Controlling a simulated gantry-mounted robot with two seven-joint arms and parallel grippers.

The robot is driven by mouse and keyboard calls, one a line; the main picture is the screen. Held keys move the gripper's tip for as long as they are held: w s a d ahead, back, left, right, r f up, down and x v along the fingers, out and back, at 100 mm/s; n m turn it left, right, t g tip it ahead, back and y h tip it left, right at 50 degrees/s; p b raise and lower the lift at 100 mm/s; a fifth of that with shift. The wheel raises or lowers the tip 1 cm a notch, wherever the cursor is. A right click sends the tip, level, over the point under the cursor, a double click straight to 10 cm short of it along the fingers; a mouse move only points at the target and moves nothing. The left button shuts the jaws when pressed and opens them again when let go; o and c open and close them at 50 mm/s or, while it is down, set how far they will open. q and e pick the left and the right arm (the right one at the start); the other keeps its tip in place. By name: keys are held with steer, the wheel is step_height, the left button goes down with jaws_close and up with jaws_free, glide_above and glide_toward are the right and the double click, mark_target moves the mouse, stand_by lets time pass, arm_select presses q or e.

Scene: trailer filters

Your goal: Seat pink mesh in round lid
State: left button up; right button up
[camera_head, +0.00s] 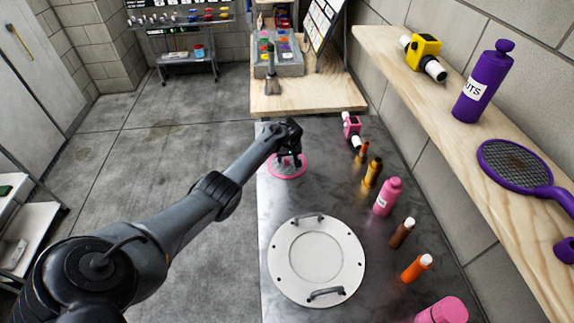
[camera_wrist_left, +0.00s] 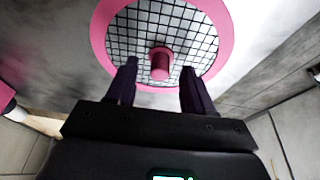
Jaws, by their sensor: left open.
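The pink mesh is a round pink-rimmed disc (camera_head: 287,174) lying on the grey metal bench in the head view. In the left wrist view the pink mesh (camera_wrist_left: 215,22) shows a dark grid and a short pink knob (camera_wrist_left: 160,64) at its middle. My left gripper (camera_head: 288,160) is over the mesh, and in the left wrist view its open fingers (camera_wrist_left: 160,85) stand on either side of the knob, with a gap to each side. The round white lid (camera_head: 316,262) lies flat on the bench, nearer, with two handles and a shallow round centre. My right gripper is not seen.
Several bottles, including a pink one (camera_head: 387,196), an orange one (camera_head: 416,268) and a brown one (camera_head: 402,233), line the bench's right side. A pink device (camera_head: 351,130) stands behind. A wooden shelf (camera_head: 470,128) runs along the right wall. Bench space between mesh and lid is clear.

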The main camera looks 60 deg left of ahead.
arm_select(q)
jaws_close()
steer(key=shift+r, duration=0.1)
